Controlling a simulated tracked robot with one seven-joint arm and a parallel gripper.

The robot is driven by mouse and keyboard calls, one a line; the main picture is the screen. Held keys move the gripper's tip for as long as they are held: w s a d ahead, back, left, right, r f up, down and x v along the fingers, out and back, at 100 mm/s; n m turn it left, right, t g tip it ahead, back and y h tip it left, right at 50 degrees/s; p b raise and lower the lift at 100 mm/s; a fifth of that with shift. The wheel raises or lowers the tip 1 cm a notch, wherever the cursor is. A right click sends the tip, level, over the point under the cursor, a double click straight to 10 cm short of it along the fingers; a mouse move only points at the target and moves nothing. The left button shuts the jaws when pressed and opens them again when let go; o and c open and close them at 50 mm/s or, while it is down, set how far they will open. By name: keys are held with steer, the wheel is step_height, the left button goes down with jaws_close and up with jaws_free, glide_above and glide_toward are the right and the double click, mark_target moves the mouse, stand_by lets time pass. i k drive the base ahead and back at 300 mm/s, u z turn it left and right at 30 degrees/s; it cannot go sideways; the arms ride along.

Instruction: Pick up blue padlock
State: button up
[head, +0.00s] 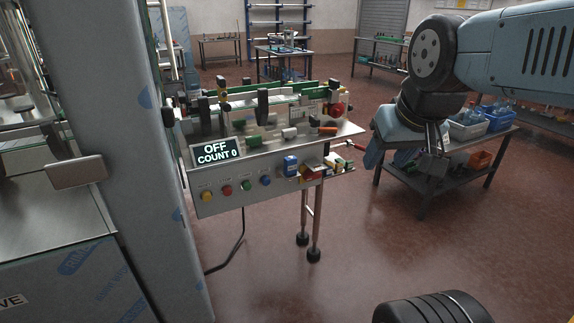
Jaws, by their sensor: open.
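A small blue block-like object with a pale label, which looks like the blue padlock (291,165), is at the front right of the steel machine's control panel. It is small in the head view, and I cannot make out a shackle or how it is held. My gripper (404,161) hangs from my arm at the upper right, pointing down. Its jaws are open, with nothing visible between them. In the picture it is to the right of the blue object and apart from it.
The machine's panel (222,190) has several coloured buttons and a display reading OFF, COUNT 0. Red and yellow items (316,172) crowd beside the blue object. A dark bench (447,183) with bins stands behind my gripper. A film-covered column rises at left. Open floor (390,250) lies in front.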

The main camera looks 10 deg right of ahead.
mark_target(289, 163)
steer(key=z, duration=1.1)
steer(key=k, duration=0.65)
steer(key=u, duration=1.05)
steer(key=i, duration=0.5)
steer(key=z, duration=0.05)
